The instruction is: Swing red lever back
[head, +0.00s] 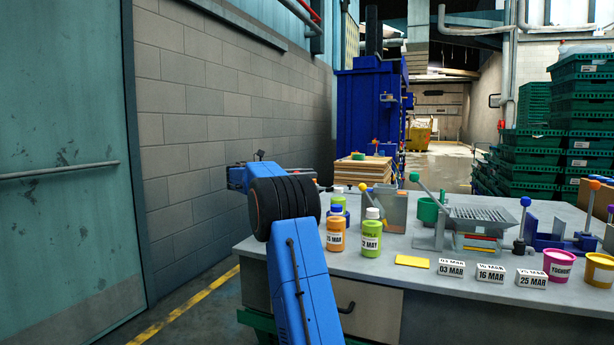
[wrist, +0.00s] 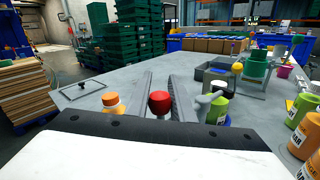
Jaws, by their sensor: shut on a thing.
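The red lever shows in the wrist view as a round red knob (wrist: 159,103) at the middle. Its shaft and base are hidden below the knob by the white and black wrist part. My gripper (wrist: 160,92) has its two long grey fingers on either side of the knob, shut on it. In the head view my blue arm reaches over the left end of the bench, and the fingers and red lever cannot be made out behind it.
The grey bench (head: 390,258) holds an orange bottle (head: 336,235) and a green bottle (head: 371,235) close to my arm. A device with a green cup (head: 428,210) stands further right, near date cards (head: 490,273). Green crates (head: 585,120) are stacked behind. A block wall is left.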

